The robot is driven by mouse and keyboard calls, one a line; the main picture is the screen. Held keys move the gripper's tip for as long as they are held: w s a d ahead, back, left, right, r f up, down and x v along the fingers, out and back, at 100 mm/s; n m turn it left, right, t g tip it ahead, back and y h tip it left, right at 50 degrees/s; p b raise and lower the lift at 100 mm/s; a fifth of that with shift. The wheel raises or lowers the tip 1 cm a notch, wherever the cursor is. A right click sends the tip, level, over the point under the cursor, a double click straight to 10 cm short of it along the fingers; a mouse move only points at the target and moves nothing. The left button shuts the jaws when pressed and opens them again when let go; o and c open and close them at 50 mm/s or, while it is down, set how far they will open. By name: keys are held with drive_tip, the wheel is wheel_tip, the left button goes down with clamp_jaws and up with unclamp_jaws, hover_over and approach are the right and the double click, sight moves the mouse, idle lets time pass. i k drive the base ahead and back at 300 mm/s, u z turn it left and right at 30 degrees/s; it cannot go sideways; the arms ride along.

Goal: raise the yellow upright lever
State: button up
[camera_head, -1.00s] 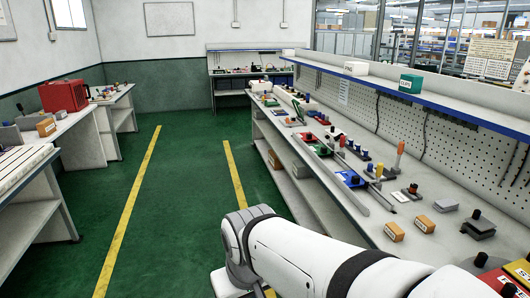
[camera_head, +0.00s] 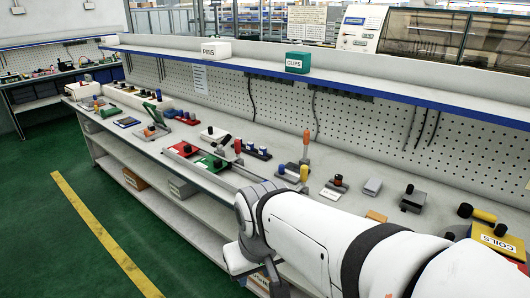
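A small yellow upright lever (camera_head: 304,173) stands on the long workbench, just behind my white arm in the head view. A yellow bar (camera_head: 484,215) lies sideways at the far right.
The bench (camera_head: 160,152) carries several fixtures and blocks. A blue-edged shelf above holds a white PINS box (camera_head: 216,49) and a green CLIPS box (camera_head: 297,63). A yellow COILS bin (camera_head: 497,238) sits at right. Green floor (camera_head: 50,245) is clear at left.

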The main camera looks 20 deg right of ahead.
sight(304, 168)
drive_tip(key=z, duration=0.55)
drive_tip(key=i, duration=0.85)
drive_tip(key=z, duration=0.3)
drive_tip(key=k, duration=0.85)
drive_tip(key=z, duration=0.2)
drive_tip(key=i, duration=0.85)
drive_tip(key=u, duration=0.05)
